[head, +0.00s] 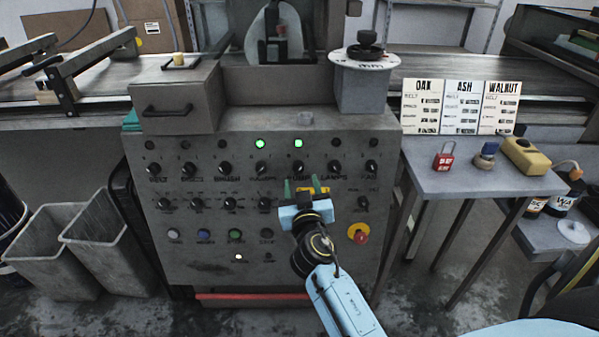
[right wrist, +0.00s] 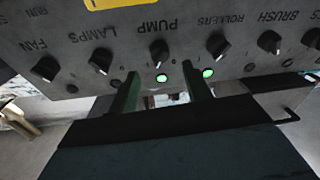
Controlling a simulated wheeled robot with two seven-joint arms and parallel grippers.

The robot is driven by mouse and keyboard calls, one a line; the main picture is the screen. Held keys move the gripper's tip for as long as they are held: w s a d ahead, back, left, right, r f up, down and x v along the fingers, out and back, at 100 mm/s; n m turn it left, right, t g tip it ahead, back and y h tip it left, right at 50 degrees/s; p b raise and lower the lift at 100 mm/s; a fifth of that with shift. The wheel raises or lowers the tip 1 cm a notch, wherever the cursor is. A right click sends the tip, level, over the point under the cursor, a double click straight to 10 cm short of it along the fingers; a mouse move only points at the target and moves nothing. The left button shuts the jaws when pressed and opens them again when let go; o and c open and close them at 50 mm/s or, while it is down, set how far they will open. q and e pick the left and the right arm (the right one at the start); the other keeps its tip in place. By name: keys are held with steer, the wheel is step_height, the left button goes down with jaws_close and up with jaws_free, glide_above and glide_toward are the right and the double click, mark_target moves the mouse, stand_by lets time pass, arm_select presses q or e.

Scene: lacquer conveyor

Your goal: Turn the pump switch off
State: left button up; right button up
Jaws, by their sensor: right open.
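The pump switch is a black rotary knob (head: 298,169) on the grey panel, in the upper row, with a lit green lamp (head: 298,143) above it. In the right wrist view, which is upside down, the knob (right wrist: 160,51) sits by the label PUMP, and its lamp (right wrist: 162,77) glows green. My right gripper (head: 302,188) is open, with its green fingers in front of the panel just below the knob. In the wrist view the fingers (right wrist: 160,72) stand on either side of the knob's column, apart from it. My left gripper is out of view.
The lit rollers knob (right wrist: 216,44) and unlit lamps knob (right wrist: 100,60) flank the pump knob closely. A red emergency button (head: 358,234) is below right. A side table (head: 465,180) holds a red padlock (head: 443,156). Grey bins (head: 85,250) stand at left.

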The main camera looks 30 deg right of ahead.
mark_target(299, 171)
steer(key=x, duration=0.5)
steer(key=c, duration=1)
